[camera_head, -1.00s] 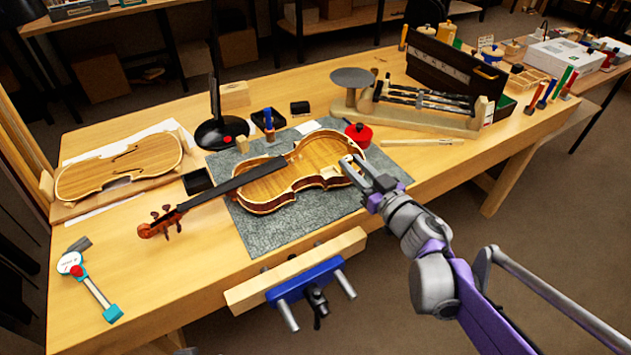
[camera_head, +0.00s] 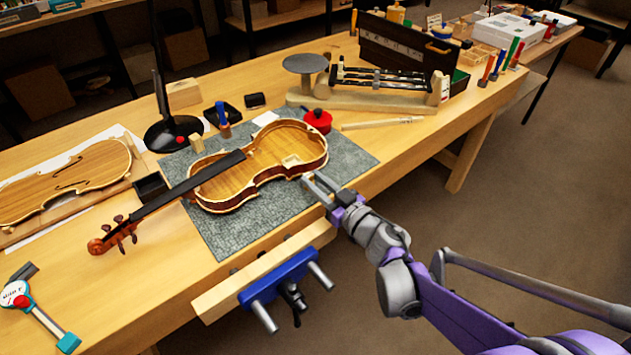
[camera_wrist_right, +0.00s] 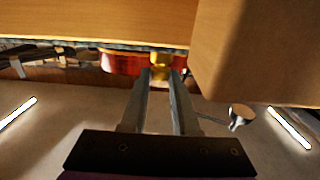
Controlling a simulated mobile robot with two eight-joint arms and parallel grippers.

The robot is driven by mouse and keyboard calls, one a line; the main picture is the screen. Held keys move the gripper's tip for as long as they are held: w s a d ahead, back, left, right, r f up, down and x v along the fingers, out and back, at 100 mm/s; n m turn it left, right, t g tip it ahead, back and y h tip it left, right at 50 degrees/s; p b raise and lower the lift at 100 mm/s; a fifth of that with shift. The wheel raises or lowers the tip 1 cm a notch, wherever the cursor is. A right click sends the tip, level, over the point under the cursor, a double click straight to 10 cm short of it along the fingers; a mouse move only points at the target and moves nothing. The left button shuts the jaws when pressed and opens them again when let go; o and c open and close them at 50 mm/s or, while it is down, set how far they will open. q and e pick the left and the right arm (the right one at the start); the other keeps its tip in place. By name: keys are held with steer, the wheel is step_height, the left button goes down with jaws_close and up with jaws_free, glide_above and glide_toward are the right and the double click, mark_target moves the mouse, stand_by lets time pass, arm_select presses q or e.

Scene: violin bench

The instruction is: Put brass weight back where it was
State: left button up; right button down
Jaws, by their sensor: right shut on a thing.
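My right gripper (camera_head: 312,181) is at the front side of the violin body (camera_head: 258,165), near the mat's front edge. In the right wrist view its fingers (camera_wrist_right: 161,76) are shut on a small brass-coloured piece, the brass weight (camera_wrist_right: 160,60); the fingers hide part of it. In the head view the weight is too small and covered to make out clearly. The balance (camera_head: 385,102), with a round grey pan (camera_head: 305,63) and dark beams, stands at the back of the bench. My left gripper is out of view.
A red pot (camera_head: 317,121) stands behind the violin's right end. The violin lies on a grey mat (camera_head: 228,236). A blue vice (camera_head: 278,280) juts from the front edge. A dark open box (camera_head: 405,47) stands behind the balance. The bench right of the mat is mostly clear.

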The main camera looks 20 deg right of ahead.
steer(key=shift+f, duration=0.25)
steer(key=c, duration=0.7)
jaws_free()
steer(key=shift+r, duration=0.1)
